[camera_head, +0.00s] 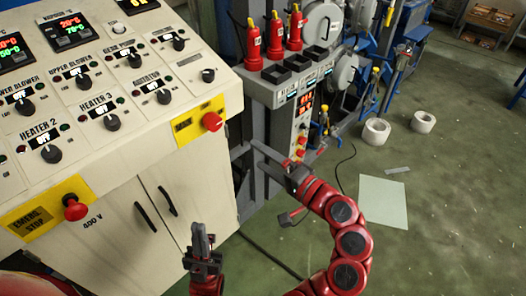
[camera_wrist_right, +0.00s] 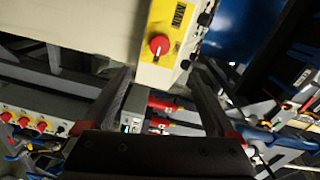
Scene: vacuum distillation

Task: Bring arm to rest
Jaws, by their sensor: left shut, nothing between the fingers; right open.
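My right arm (camera_head: 350,243) is red with dark round joint caps and curves up from the bottom of the head view. Its gripper (camera_head: 246,150) is open and empty, beside the right side of the control cabinet (camera_head: 190,165). In the right wrist view the two fingers of this gripper (camera_wrist_right: 163,72) stand apart, with the cabinet's yellow plate and red knob (camera_wrist_right: 159,45) showing beyond them. My left gripper (camera_head: 200,235) is shut and empty, pointing up in front of the cabinet doors. Most of the left arm is out of view.
The cabinet carries several black knobs and a red emergency stop (camera_head: 75,208). Red bottles (camera_head: 275,35) stand on a grey unit behind. White rings (camera_head: 376,132) and a pale sheet (camera_head: 383,202) lie on the green floor. The floor at right is mostly clear.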

